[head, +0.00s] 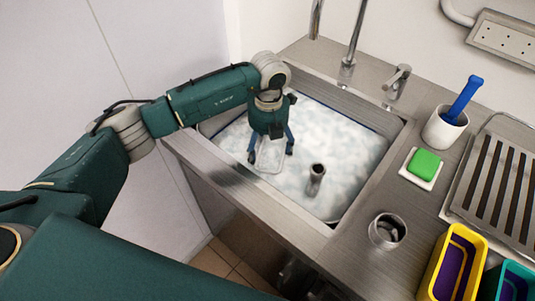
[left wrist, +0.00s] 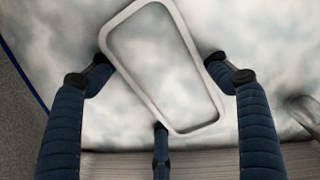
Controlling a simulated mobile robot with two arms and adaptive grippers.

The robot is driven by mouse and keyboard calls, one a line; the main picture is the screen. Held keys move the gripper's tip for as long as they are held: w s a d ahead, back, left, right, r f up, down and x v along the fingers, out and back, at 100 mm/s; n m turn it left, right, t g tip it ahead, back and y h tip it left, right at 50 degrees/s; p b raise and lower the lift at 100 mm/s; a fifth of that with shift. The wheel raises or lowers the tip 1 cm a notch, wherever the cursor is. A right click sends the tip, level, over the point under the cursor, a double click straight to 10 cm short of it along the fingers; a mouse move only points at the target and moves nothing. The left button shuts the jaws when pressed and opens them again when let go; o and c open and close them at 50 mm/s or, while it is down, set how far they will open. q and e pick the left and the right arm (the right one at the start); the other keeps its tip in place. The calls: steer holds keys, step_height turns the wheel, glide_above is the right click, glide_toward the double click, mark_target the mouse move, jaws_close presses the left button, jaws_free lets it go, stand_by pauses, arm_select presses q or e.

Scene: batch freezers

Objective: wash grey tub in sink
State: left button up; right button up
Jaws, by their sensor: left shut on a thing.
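The sink (head: 345,215) is filled with white, cloudy, foamy water (head: 350,145). The grey tub (head: 268,168) shows as a pale rounded rectangular rim at the water's surface, in the left part of the sink. Its body below the rim is hidden by the foam. My left gripper (head: 271,153) points down over the tub and is shut on it. In the left wrist view the blue fingers stand around the tilted grey rim (left wrist: 196,60), and foam shows inside it. My right gripper is not in view.
A metal standpipe (head: 316,180) rises from the foam. On the right counter are a metal-rimmed opening or cup (head: 387,231), a green sponge (head: 425,163), a white cup (head: 442,130) with a blue-handled tool (head: 464,98), a slatted rack (head: 500,190), and yellow (head: 437,268) and teal (head: 492,284) tubs. Taps (head: 397,80) stand behind.

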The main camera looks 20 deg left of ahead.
arm_select(q)
steer(key=shift+a, duration=1.75)
steer(key=shift+d, duration=2)
steer(key=shift+a+b, duration=0.3)
steer(key=shift+a, duration=1.7)
steer(key=shift+d, duration=2)
steer(key=shift+r, duration=0.1)
step_height(320, 180, up, 17)
steer(key=p, duration=1)
steer(key=shift+r, duration=0.15)
